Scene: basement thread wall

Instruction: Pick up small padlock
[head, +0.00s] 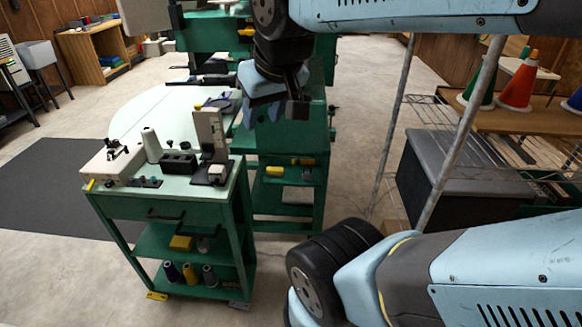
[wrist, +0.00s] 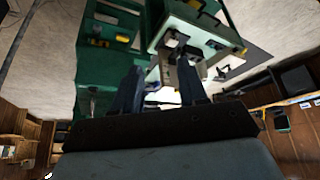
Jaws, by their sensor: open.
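I cannot surely pick out the small padlock in either view. Several small items stand on the pale top of a green cart (head: 185,197) at the left in the head view, including a small pale block on a dark base (head: 216,174); they are too small to name surely. My gripper (head: 275,112) is right of the cart and above its top in the picture, in front of a green machine. In the wrist view my gripper (wrist: 160,76) shows two dark fingers spread apart with nothing held between them. The cart (wrist: 195,28) shows beyond them at the upper right.
On the cart stand a white cone (head: 152,146), a black block (head: 179,164) and an upright grey plate (head: 210,131). Yellow pieces and thread spools sit on its lower shelves. A wire rack with cones (head: 517,85) and a dark bin (head: 440,175) stand at the right.

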